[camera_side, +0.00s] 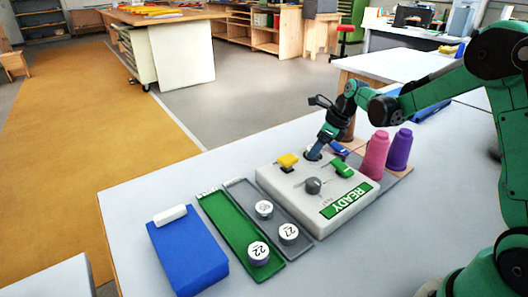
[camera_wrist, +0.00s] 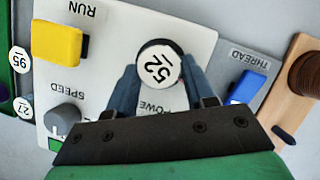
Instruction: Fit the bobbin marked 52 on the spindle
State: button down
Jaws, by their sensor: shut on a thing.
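The bobbin marked 52 (camera_wrist: 159,66) has a white top with black digits and a dark rim. My gripper (camera_wrist: 158,88) is shut on it, with one finger on each side. In the side view, my gripper (camera_side: 317,151) points down at the far edge of the pale machine (camera_side: 290,193), over a dark round spot. The spindle is not visible; my gripper and the bobbin cover that place. I cannot tell whether the bobbin is around the spindle or above it.
The machine has a yellow RUN button (camera_side: 288,161), a grey speed knob (camera_side: 313,185), a green switch (camera_side: 342,168) and a READY display (camera_side: 346,201). Bobbin 22 (camera_side: 259,252) is in the green tray (camera_side: 227,222); bobbin 27 (camera_side: 288,233) is in the grey tray. Pink (camera_side: 375,155) and purple cones (camera_side: 398,150) stand right.

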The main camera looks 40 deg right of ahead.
grip_release()
dwell(0.3)
dwell(0.3)
jog(key=shift+r, duration=3.95)
